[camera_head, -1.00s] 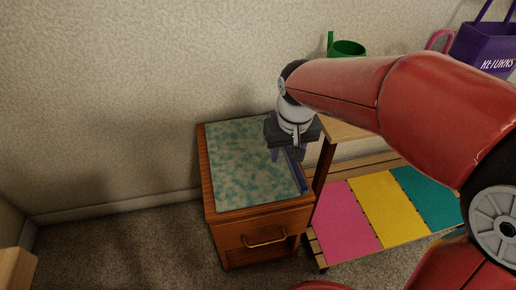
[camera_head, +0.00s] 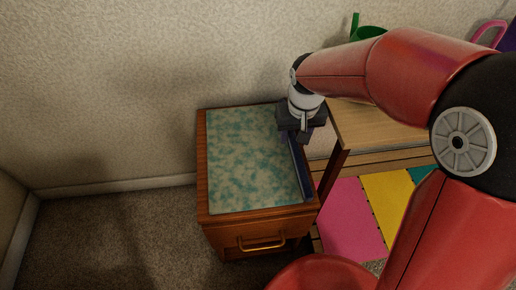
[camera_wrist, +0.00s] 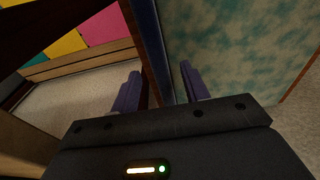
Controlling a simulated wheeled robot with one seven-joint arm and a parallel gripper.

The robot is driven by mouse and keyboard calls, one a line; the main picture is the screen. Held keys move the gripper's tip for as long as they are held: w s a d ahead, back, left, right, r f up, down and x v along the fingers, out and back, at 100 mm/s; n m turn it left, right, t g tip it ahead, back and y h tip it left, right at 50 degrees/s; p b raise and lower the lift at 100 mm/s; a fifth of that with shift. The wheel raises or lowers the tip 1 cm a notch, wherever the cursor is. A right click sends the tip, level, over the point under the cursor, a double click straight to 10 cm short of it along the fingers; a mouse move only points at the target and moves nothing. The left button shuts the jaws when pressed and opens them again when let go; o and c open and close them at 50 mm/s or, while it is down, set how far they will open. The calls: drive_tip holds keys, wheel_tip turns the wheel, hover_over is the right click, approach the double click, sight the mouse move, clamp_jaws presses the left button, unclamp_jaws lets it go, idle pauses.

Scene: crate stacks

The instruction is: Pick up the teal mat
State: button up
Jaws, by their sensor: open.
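A flat teal panel (camera_head: 421,172) lies beside yellow and pink ones on the low slatted rack at right, mostly hidden behind my arm. A teal-and-cream mottled sheet (camera_head: 250,160) covers the top of the wooden nightstand; it also fills the upper right of the wrist view (camera_wrist: 240,45). I cannot tell for sure which of these is the teal mat. My gripper (camera_head: 303,136) is open and points down at the nightstand's right edge. In the wrist view its fingers (camera_wrist: 160,85) straddle a dark blue strip (camera_wrist: 153,50) along the sheet's edge; I cannot tell whether they touch it.
The nightstand (camera_head: 255,222) has a drawer with a brass handle. A wooden table (camera_head: 370,125) stands close to its right, with a green watering can (camera_head: 368,32) at the back. Yellow (camera_head: 385,195) and pink (camera_head: 348,218) panels lie below. Carpet (camera_head: 110,235) is clear at left.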

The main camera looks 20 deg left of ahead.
drive_tip(key=shift+w+f, duration=0.1)
drive_tip(key=shift+f, duration=0.7)
drive_tip(key=shift+c, duration=0.4)
clamp_jaws()
